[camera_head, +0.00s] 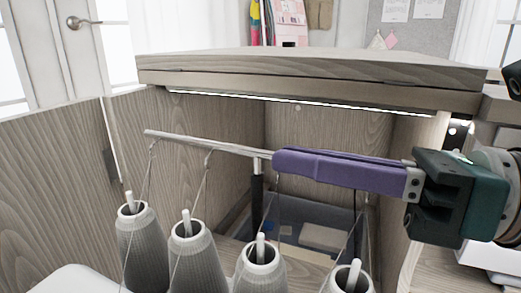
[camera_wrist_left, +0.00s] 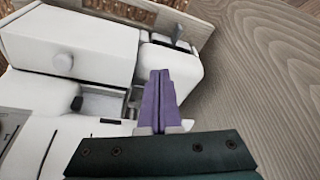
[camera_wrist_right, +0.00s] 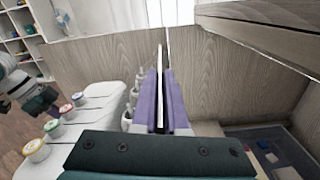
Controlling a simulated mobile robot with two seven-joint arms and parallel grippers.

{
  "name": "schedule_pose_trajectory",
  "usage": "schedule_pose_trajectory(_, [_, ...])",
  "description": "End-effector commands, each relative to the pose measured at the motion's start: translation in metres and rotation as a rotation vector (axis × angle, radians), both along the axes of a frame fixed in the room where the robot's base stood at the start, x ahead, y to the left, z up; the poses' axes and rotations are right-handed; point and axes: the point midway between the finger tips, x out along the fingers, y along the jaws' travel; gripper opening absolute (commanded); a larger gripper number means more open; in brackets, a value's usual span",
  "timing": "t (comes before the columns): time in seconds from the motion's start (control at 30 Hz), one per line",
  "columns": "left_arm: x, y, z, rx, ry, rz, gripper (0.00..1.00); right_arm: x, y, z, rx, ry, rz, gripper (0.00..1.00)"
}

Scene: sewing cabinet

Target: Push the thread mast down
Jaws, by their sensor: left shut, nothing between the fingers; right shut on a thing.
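The thread mast (camera_head: 210,143) is a thin pale bar on top of an upright post with a dark lower sleeve (camera_head: 257,200), inside the wooden cabinet. Threads run from the bar to several grey cones (camera_head: 142,245) below it. My right gripper (camera_head: 281,161) has purple fingers shut on the bar's right part, hiding that end. In the right wrist view the bar (camera_wrist_right: 160,62) runs lengthwise between the fingers. My left gripper (camera_wrist_left: 160,74) is shut and empty, over the white sewing machine (camera_wrist_left: 70,45); it is outside the head view.
The raised wooden lid (camera_head: 310,67) overhangs the mast from behind, with a light strip beneath. A bin (camera_head: 290,222) with small items lies low inside. Wooden side panels (camera_head: 60,160) enclose the left. Several colored spools (camera_wrist_right: 52,129) stand at left in the right wrist view.

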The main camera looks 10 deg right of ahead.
Motion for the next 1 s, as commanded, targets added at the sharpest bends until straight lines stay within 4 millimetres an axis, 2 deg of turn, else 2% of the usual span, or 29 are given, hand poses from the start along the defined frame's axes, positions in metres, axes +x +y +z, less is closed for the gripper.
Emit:
schedule_pose_trajectory(0.03, [0.0000, 0.0005, -0.0092, 0.002, 0.000, -0.002, 0.00, 0.0000, -0.0004, -0.0106, -0.002, 0.001, -0.001, 0.00])
schedule_pose_trajectory(0.43, [-0.0001, 0.0022, -0.0092, 0.008, 0.000, -0.006, 0.00, -0.0008, -0.0003, -0.0146, -0.007, 0.007, 0.000, 0.00])
schedule_pose_trajectory(0.47, [-0.0001, 0.0022, -0.0092, 0.008, 0.000, -0.006, 0.00, -0.0007, -0.0004, -0.0147, -0.007, 0.007, 0.000, 0.14])
schedule_pose_trajectory(0.7, [-0.0001, 0.0021, -0.0090, 0.008, 0.000, -0.006, 0.00, -0.0003, -0.0001, -0.0121, -0.004, 0.004, 0.000, 0.41])
schedule_pose_trajectory(1.0, [-0.0001, 0.0011, -0.0087, 0.004, -0.001, -0.003, 0.00, -0.0017, -0.0023, -0.0110, -0.001, 0.002, -0.001, 0.41])
